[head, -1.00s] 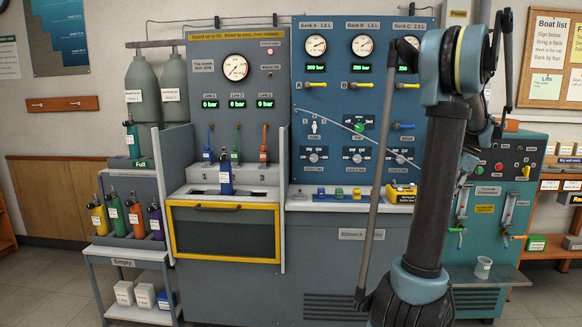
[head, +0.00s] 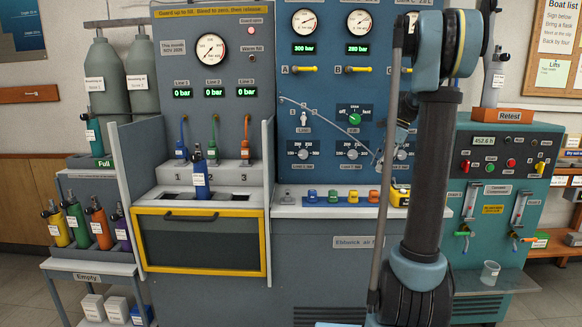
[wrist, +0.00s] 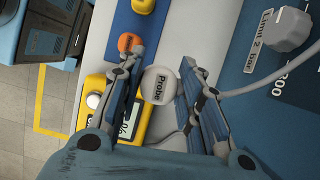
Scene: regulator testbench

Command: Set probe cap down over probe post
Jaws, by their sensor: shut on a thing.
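The probe cap (wrist: 160,85), a pale round piece labelled "Probe", sits between the fingers of my gripper (wrist: 161,92) in the wrist view. My gripper is shut on it. Below and left of the cap is a yellow instrument (wrist: 128,125) with a display and a white round knob (wrist: 94,101). The same instrument (head: 400,193) shows partly behind my arm in the head view. I cannot make out the probe post for certain. My gripper is mostly hidden behind my arm in the head view.
A blue strip (head: 326,201) with several coloured pieces lies on the bench ledge (head: 285,211), left of the instrument. A grey hose (wrist: 255,87) runs right of the fingers, near a large knob (wrist: 288,28). A cup (head: 490,272) stands on the right-hand shelf.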

